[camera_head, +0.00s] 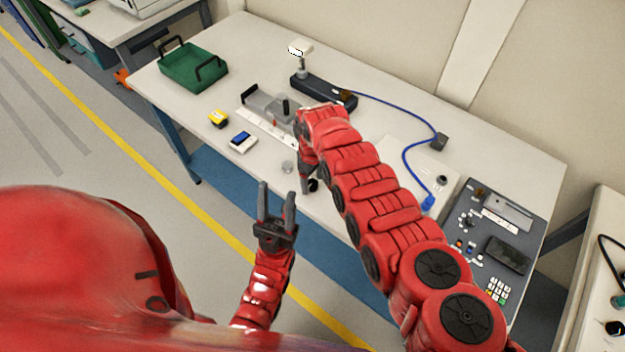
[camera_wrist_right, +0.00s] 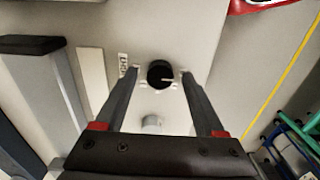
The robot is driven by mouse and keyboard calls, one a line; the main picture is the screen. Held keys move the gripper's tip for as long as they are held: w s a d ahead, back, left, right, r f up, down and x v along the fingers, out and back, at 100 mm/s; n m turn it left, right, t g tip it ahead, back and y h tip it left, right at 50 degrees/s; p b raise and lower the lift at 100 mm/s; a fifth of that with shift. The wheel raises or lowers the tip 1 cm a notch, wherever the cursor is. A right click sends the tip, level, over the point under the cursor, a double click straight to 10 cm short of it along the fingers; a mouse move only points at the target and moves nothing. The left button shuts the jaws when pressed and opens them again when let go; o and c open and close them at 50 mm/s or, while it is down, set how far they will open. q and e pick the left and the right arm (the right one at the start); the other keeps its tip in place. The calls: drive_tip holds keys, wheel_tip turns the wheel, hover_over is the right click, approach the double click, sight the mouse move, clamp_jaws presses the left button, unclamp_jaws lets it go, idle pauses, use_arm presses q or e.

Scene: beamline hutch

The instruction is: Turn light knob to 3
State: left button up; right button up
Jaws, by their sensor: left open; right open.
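A round black knob (camera_wrist_right: 160,75) with a white pointer line shows in the right wrist view, on a pale surface with small white marks around it. The pointer points to the right of that picture; the marks are too small to read. My right gripper (camera_wrist_right: 159,72) is open, its two fingers on either side of the knob in that view; I cannot tell whether they touch it. My left gripper (camera_head: 276,195) is open and empty, in front of the table.
On the table (camera_head: 235,75) are a green tray (camera_head: 190,68), a yellow item (camera_head: 218,118), a blue-and-white box (camera_head: 243,141), a small grey cylinder (camera_head: 287,167), a black bar (camera_head: 318,90), a blue cable (camera_head: 405,113) and a control panel (camera_head: 470,245).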

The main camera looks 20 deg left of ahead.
clamp_jaws()
